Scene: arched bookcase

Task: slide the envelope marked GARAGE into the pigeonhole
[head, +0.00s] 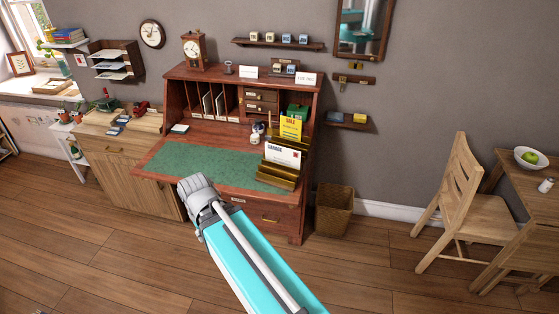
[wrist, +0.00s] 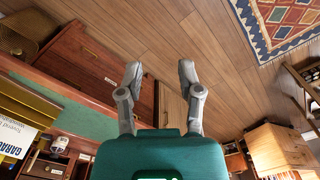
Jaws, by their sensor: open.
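The white envelope marked GARAGE (head: 283,153) stands upright, slightly tilted, in a stepped brass letter rack (head: 279,174) at the right front of the desk. A yellow SALE envelope (head: 291,128) stands behind it. The GARAGE envelope also shows at the left edge of the wrist view (wrist: 14,138). The pigeonholes (head: 230,103) are at the back of the desk, left of small drawers; some hold upright pale papers. My gripper (wrist: 158,72) is open and empty, with floor behind its fingers. It is in front of the desk, apart from the envelope; its fingers are hidden in the head view.
The green desk mat (head: 205,162) is mostly clear. A white pot (head: 257,132) stands near the rack. A wicker basket (head: 335,210) is on the floor right of the desk. A wooden chair (head: 455,195) stands further right. A wooden cabinet (head: 125,160) adjoins the left.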

